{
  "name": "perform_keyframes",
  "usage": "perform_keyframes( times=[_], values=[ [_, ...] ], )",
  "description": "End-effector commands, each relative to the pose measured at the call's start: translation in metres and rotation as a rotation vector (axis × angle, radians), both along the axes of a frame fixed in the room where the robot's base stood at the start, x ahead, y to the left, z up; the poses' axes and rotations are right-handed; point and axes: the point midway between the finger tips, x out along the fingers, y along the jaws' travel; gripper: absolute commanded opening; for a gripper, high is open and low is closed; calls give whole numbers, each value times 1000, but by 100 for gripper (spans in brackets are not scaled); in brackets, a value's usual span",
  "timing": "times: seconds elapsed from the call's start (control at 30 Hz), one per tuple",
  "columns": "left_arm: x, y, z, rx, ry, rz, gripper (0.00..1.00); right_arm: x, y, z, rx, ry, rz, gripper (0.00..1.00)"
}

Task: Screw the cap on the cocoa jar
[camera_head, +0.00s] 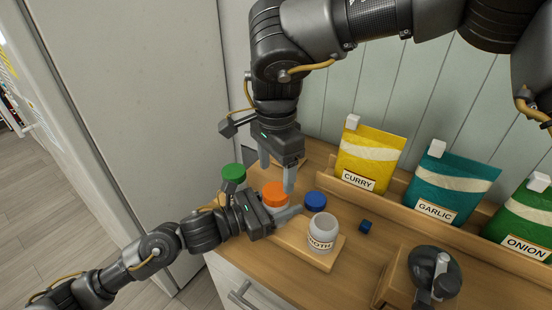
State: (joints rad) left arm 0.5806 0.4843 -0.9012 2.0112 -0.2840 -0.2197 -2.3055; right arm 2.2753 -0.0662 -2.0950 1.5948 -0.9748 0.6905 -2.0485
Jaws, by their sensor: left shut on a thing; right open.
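A jar with an orange cap (273,193) stands on the wooden board, its label hidden, so I cannot read whether it is the cocoa jar. My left gripper (284,212) comes in low from the left and is shut on this jar below the cap. My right gripper (277,176) points down from above, open, its fingers close over the orange cap; I cannot tell if they touch it. A white jar (321,236) without a cap stands to the right, its partly visible label reading "ROTH". A blue cap (315,200) lies behind it.
A green-capped jar (233,176) stands at the left, close to both grippers. Curry (371,157), garlic (446,186) and onion (525,220) pouches stand in a rack behind. A dark rounded object (433,272) is at front right.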

Motion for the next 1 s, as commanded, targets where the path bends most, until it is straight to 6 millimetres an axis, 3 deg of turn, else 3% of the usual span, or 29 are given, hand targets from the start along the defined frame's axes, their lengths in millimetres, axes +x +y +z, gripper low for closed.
perform_keyframes(
  times=[0.33, 0.77, 1.0],
  values=[
    [2, 1, 5, -7, -7, 4, 0, 0, 0, -46, -1, 1, 0, 69],
    [2, 1, 4, -7, -7, 4, 0, 0, 0, -54, 1, 1, -1, 69],
    [2, 1, 5, -7, -7, 4, 0, 0, 0, -54, 0, 0, -1, 40]
  ],
)
